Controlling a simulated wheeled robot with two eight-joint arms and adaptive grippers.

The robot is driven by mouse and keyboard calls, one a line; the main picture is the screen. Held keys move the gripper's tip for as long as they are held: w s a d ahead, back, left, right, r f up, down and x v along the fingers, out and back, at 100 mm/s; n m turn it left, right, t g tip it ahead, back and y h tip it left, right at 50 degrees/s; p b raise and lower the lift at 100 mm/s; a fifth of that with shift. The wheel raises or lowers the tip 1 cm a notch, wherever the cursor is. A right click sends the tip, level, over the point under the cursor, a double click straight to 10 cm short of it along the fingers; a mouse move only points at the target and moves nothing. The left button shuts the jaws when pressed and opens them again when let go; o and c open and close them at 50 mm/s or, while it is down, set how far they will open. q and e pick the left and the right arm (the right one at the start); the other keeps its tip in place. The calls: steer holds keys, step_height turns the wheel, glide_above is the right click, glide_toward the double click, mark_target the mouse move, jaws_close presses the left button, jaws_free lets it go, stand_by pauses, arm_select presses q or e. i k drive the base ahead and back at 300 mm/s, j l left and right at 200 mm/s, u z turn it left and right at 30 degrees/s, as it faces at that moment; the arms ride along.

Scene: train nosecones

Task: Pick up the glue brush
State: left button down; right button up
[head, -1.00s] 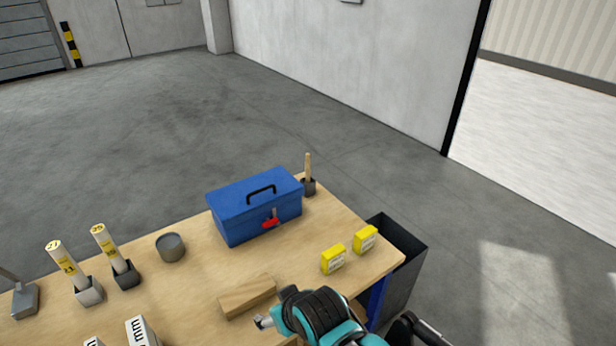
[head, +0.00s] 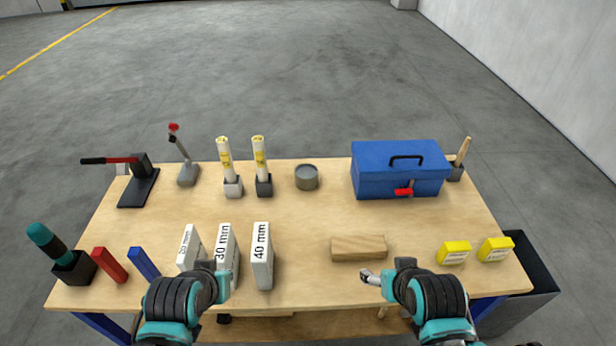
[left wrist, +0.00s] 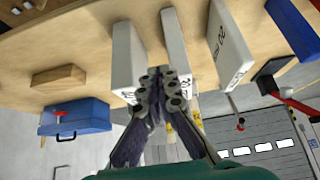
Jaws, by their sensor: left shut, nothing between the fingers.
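A wooden handle (head: 463,152) stands upright, slightly tilted, in a small dark holder (head: 455,172) at the back right of the workbench, just right of the blue toolbox. It looks like the glue brush; its lower end is hidden in the holder. My left gripper (head: 222,278) is at the front edge by the 30 mm white box, far from the handle. In the left wrist view its fingers (left wrist: 160,75) are together and empty, among the white boxes. My right gripper (head: 370,277) is in front of the wooden block; its finger opening is too small to judge.
The blue toolbox (head: 398,172) stands left of the handle. The wooden block (head: 358,248) and yellow boxes (head: 454,253) lie at the front right. White boxes (head: 262,258) stand front left of centre. A grey tin (head: 306,178) and glue tubes (head: 259,158) stand behind. The bench middle is clear.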

mark_target(463, 150)
steer(key=i+l+z, duration=0.1)
steer(key=i+l, duration=0.55)
steer(key=i, duration=0.1)
